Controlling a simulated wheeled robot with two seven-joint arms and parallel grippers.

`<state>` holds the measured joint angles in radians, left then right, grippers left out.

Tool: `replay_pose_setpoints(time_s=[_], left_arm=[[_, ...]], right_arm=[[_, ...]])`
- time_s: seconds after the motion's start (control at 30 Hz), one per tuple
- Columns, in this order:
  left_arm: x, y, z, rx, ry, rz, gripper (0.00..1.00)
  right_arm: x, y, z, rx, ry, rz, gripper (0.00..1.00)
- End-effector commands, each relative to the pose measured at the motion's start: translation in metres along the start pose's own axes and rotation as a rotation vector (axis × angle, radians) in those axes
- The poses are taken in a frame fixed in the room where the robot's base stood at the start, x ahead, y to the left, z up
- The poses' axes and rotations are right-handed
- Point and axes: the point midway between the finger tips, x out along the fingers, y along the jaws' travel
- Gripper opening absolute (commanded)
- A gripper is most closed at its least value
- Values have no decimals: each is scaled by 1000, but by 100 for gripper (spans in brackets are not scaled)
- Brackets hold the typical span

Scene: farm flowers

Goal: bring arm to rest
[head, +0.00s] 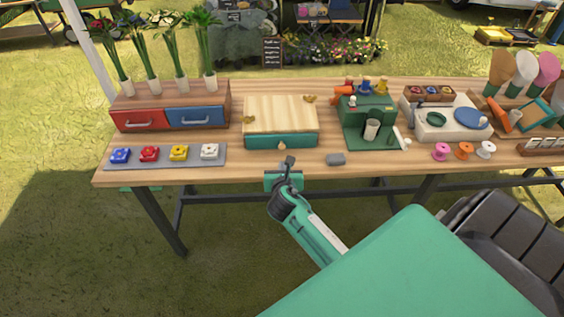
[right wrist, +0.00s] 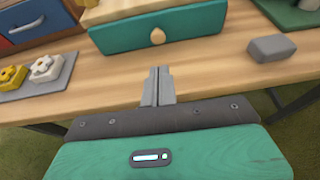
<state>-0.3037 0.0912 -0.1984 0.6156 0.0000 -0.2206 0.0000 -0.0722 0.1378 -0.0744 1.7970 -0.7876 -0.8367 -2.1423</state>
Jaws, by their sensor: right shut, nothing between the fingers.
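My right gripper (head: 288,163) is at the front edge of the wooden table (head: 250,168), in front of the small box with a teal drawer (head: 281,141). In the right wrist view, its two grey fingers (right wrist: 158,86) are together with nothing between them. They point at the teal drawer (right wrist: 158,33), which has a round wooden knob, and stop short of it. My right arm (head: 318,238) reaches forward from the lower right of the head view. My left gripper does not show in either view.
A grey block (head: 335,159) lies right of my gripper. A grey strip (head: 165,156) with several colored pieces lies left. A cabinet with red and blue drawers (head: 196,116) stands behind it. A green stand (head: 369,122) and spools (head: 464,150) are further right. Grass lies in front.

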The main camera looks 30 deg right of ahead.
Motion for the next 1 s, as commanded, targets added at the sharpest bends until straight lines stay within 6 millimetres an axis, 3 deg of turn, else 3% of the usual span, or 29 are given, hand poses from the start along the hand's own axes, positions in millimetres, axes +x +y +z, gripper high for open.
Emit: replay_pose_setpoints(time_s=[0.13, 0.3, 0.67, 0.77, 0.83, 1.0], left_arm=[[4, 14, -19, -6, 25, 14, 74], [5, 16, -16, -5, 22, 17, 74], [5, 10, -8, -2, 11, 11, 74], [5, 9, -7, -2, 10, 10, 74], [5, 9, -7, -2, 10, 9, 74], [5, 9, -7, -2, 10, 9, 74]], right_arm=[[-27, 0, -2, 0, 2, 2, 0], [-46, 0, -1, 0, 2, 1, 0], [-50, 1, -7, 13, 13, 4, 0], [-43, 4, -36, 76, 65, 19, 0], [-36, 7, -74, 165, 133, 32, 0], [-30, 6, -202, 490, 366, 8, 0]])
